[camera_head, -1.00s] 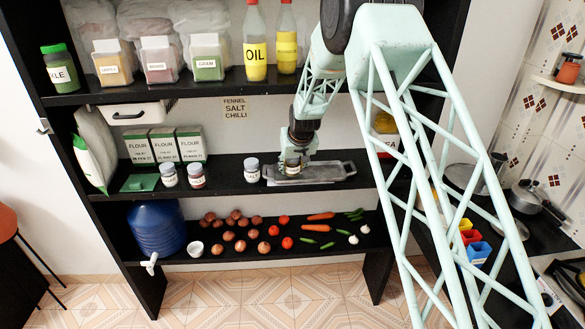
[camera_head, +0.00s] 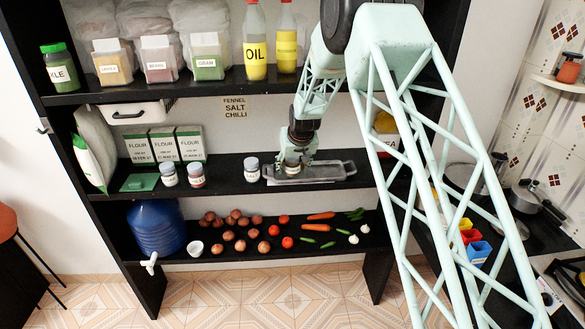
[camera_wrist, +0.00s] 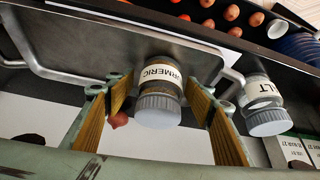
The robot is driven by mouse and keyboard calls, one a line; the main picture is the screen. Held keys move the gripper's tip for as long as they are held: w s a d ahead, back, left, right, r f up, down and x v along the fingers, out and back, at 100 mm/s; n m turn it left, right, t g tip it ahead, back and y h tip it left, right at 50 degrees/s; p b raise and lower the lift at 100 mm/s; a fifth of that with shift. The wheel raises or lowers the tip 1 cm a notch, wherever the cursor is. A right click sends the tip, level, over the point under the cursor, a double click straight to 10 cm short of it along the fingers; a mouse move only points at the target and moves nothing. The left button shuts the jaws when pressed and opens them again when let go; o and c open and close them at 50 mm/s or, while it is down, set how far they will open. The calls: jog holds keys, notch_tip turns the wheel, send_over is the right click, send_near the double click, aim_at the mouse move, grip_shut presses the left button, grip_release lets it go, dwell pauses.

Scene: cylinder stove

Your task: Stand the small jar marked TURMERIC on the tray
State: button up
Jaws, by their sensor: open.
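The small jar marked TURMERIC (camera_wrist: 160,80) has a grey lid and a white label. It stands on the grey metal tray (camera_wrist: 85,48) at the tray's left end, upright as far as the head view shows. The tray (camera_head: 325,172) lies on the middle shelf. My gripper (camera_wrist: 162,98) is open, with one yellow-padded finger on each side of the jar and a visible gap to each. In the head view my gripper (camera_head: 295,160) is over the jar (camera_head: 291,168), which it partly hides.
The SALT jar (camera_wrist: 262,100) stands just beside the tray, close to one finger; it also shows in the head view (camera_head: 252,170). Two more jars (camera_head: 183,175) stand further left, near the flour boxes (camera_head: 163,146). The upper shelf (camera_head: 180,90) is above my gripper.

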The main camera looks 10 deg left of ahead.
jog(key=v, duration=1.2)
dwell(0.3)
jog(key=shift+r, duration=0.1)
dwell(0.8)
